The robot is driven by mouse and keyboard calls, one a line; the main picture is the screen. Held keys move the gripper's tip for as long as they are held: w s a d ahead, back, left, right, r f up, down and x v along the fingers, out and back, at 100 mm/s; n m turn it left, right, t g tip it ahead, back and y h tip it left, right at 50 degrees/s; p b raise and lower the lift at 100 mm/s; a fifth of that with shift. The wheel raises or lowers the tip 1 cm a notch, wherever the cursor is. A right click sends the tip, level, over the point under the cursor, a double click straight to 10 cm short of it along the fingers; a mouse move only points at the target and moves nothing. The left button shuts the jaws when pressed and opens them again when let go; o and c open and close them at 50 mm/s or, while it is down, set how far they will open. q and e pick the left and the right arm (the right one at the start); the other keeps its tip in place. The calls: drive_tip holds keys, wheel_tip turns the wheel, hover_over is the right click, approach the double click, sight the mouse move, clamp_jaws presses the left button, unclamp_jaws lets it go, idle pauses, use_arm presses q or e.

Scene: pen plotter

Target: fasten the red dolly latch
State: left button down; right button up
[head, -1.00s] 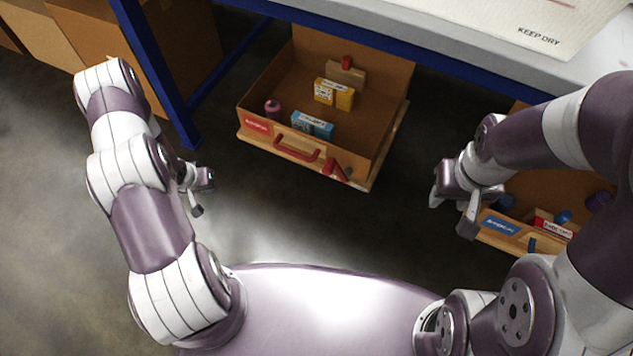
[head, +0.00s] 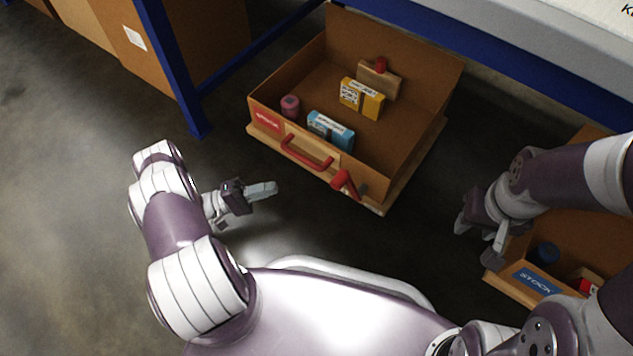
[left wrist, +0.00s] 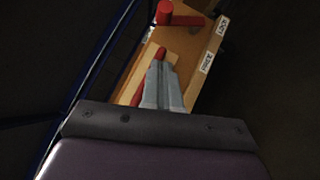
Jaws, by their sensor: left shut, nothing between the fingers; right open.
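The red dolly (head: 370,200) carries an open brown box (head: 318,60) under the table. Its red latch (head: 345,184) sits at the front right corner, right of the red pull handle (head: 307,154). In the left wrist view the red latch (left wrist: 180,16) is at the top, its lever pointing near a LOCK label (left wrist: 222,25), with a FREE label (left wrist: 207,60) below it. My left gripper (head: 272,187) is shut and empty, in front of the dolly and left of the latch, apart from it. My right gripper (head: 482,240) is open and empty by the blue-labelled dolly.
The box holds a blue carton (head: 331,131), a yellow carton (head: 361,98) and a pink jar (head: 290,105). A blue-labelled dolly (head: 520,292) stands at the right. A blue table leg (head: 180,85) rises at the left. Bare floor lies between the dollies.

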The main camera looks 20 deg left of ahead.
use_arm(q)
drive_tip(key=s+d+b+x, duration=0.1)
drive_tip(key=b+x, duration=0.3)
drive_tip(key=x, duration=0.8)
drive_tip(key=shift+s+d+r, duration=0.35)
drive_tip(key=shift+s+d, duration=0.05)
drive_tip(key=shift+s, duration=0.25)
use_arm(e)
wheel_tip(320, 180, down, 4)
drive_tip(key=shift+f, duration=0.2)
use_arm(q)
drive_tip(key=shift+r, duration=0.1)
use_arm(e)
drive_tip(key=shift+r, duration=0.1)
